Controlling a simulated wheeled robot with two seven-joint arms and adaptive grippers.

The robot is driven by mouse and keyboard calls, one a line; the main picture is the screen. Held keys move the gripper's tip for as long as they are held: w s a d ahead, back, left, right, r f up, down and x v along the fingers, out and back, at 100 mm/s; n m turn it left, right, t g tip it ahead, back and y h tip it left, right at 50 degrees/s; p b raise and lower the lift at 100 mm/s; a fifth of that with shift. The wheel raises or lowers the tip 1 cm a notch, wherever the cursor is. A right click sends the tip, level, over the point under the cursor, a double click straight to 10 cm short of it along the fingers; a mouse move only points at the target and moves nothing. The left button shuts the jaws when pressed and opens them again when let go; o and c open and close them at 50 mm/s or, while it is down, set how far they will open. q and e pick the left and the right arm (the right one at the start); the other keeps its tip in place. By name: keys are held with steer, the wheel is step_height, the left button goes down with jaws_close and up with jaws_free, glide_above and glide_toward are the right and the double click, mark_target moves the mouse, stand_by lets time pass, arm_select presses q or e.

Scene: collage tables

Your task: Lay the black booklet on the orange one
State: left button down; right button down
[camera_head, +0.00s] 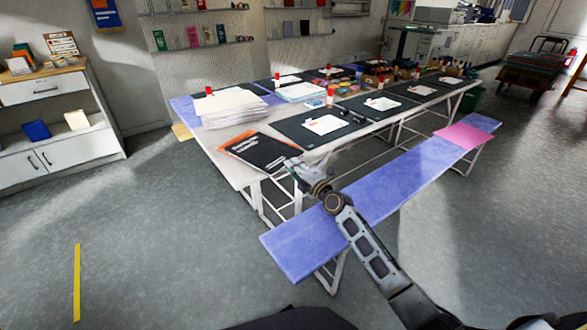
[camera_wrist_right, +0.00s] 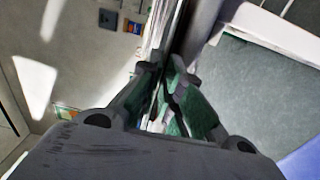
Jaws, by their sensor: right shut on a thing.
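The black booklet (camera_head: 268,153) with pale lettering is at the near left corner of the white table, its right end at my right gripper (camera_head: 298,169). The orange booklet (camera_head: 232,146) shows as an orange strip along the left side of the black one, which covers the rest of it. I cannot tell whether the two touch. My right gripper is shut on the black booklet's near right edge. In the right wrist view, the gripper's fingers (camera_wrist_right: 168,88) are close together with a thin, dark edge between them. My left gripper is not in view.
A stack of white paper (camera_head: 232,108) stands just behind the booklets. Black mats (camera_head: 292,128) with white sheets cover the table to the right. A blue bench (camera_head: 375,195) runs along the table's near side, below my right forearm.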

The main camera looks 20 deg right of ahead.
stand_by(0.3)
steer(key=c, duration=1.6)
jaws_free()
steer(key=shift+s, duration=0.1)
